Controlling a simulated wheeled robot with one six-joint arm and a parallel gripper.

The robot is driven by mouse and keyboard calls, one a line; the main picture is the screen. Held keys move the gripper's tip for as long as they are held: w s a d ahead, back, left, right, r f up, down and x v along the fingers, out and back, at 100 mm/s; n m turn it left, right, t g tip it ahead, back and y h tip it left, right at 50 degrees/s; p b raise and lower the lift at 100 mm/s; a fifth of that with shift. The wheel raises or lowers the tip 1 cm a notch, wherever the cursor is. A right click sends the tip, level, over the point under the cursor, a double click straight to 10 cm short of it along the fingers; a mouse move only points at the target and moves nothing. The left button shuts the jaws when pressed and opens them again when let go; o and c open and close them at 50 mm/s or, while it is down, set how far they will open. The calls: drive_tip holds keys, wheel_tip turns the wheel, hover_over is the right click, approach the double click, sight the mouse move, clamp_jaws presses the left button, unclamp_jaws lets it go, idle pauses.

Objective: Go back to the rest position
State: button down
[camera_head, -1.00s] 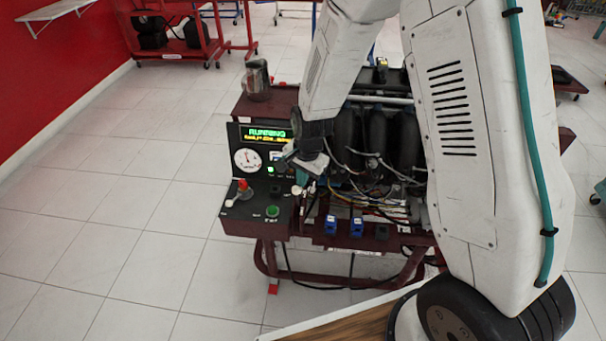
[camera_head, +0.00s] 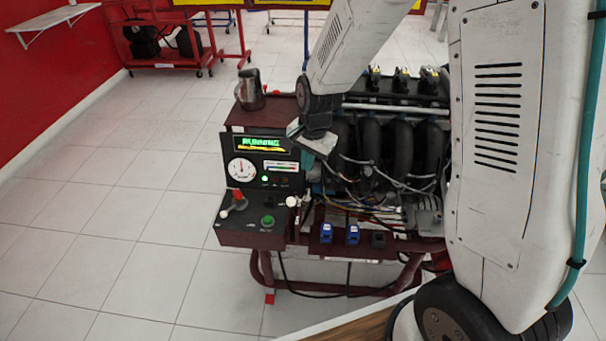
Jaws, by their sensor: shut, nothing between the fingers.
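My gripper (camera_head: 317,143) is at the end of my white arm, in front of the engine's dark intake pipes and to the right of the control panel. Only its light grey body shows clearly; the fingertips are small and hard to make out. Nothing is seen held in it. The engine trainer (camera_head: 390,145) stands on a dark red frame.
A metal jug (camera_head: 250,90) stands on the trainer's top left ledge. Blue connectors (camera_head: 327,233) sit along its front rail. A wooden surface edge (camera_head: 365,327) is at the bottom. Tiled floor is clear at left. A red rack (camera_head: 165,45) stands behind.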

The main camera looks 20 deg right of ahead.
drive_tip(key=s+d+r+n, duration=0.3)
drive_tip(key=s+r+n, duration=0.2)
drive_tip(key=s+r, duration=0.6)
drive_tip(key=s+d+r+n, duration=0.3)
drive_tip(key=s+r, duration=0.8)
drive_tip(key=s, duration=0.6)
drive_tip(key=shift+s+d+n+h, duration=0.3)
drive_tip(key=shift+n+h, duration=0.1)
drive_tip(key=shift+n, duration=0.5)
drive_tip(key=shift+r, duration=0.1)
idle(1.5)
